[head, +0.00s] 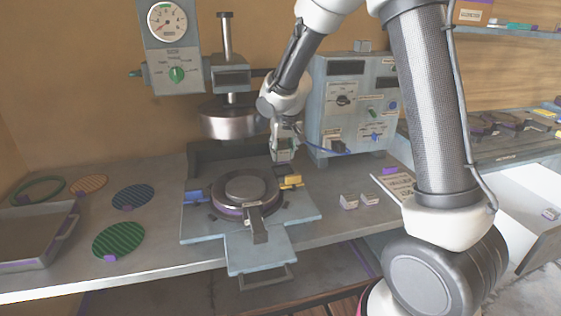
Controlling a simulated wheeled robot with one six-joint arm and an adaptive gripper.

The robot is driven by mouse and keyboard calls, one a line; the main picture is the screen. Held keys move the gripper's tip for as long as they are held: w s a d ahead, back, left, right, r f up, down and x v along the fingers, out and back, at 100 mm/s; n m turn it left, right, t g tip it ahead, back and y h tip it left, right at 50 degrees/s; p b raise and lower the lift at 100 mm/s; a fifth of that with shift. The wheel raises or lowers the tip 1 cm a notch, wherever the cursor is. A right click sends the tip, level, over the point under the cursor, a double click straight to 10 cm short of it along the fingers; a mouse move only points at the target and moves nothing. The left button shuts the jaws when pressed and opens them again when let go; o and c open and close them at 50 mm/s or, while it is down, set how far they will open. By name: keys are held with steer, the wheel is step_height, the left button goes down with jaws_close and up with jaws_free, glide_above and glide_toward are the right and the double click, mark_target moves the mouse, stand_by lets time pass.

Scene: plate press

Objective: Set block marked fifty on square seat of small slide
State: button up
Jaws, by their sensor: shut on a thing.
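My gripper (285,143) hangs behind the round plate of the press, left of the grey control box. It is shut on a small pale grey block (283,153), held above the press base. No marking on this block is readable. Two similar small light blocks, a left one (348,201) and a right one (369,198), sit on the bench to the right of the press; their markings are too small to read. I cannot make out for sure which part is the small slide or its square seat. A dark handled piece (256,222) lies at the front of the round plate.
The press head (232,121) hangs left of my gripper. The control box (350,108) stands close on the right. The round plate (245,187) has blue (194,197) and yellow (290,182) pieces beside it. Patterned discs (118,239) and a tray (35,245) lie left.

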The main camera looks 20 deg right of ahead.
mark_target(282, 159)
steer(key=shift+f, duration=1.9)
steer(key=shift+f, duration=0.1)
steer(key=o, duration=1.2)
steer(key=v, duration=1.2)
steer(key=s+d+r, duration=0.8)
steer(key=s+d, duration=0.2)
steer(key=s, duration=0.1)
steer(key=s+d, duration=0.1)
steer(key=s, duration=0.5)
steer(key=s+d, duration=0.2)
steer(key=s, duration=0.4)
steer(key=s+d+r, duration=0.1)
steer(key=s+d, duration=0.1)
steer(key=s, duration=0.4)
steer(key=shift+s, duration=0.25)
